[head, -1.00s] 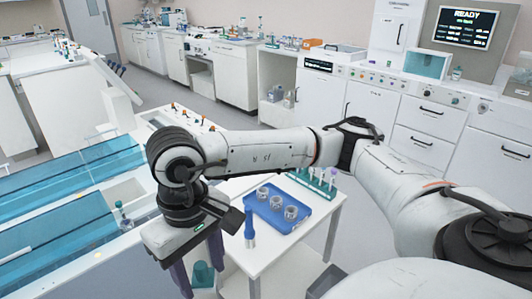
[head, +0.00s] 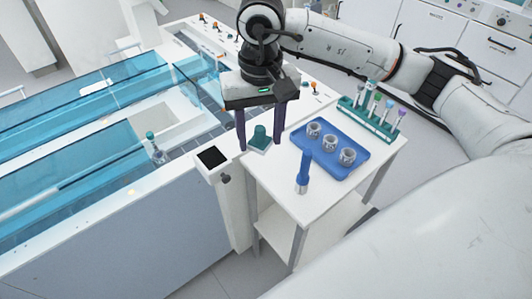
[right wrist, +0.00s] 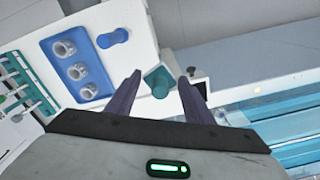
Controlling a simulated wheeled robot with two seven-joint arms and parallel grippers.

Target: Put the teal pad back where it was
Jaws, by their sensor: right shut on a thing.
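The teal pad (head: 260,138) has a darker rounded knob on a flat square base. My right gripper (head: 260,143) comes down over it from above, one dark purple finger on each side, and is shut on it. In the right wrist view the teal pad (right wrist: 158,80) shows between the tips of my right gripper (right wrist: 162,73). The pad is over the left corner of the white table (head: 330,190), close to a white post with a black panel. I cannot tell whether it touches the surface below. My left gripper is not in view.
A blue tray (head: 352,170) with three grey cups is on the table. A blue-handled upright tool (head: 303,172) stands in front of it, and a teal tube rack (head: 370,125) behind. The post with a black panel (head: 213,157) and the blue-covered track (head: 90,150) are left.

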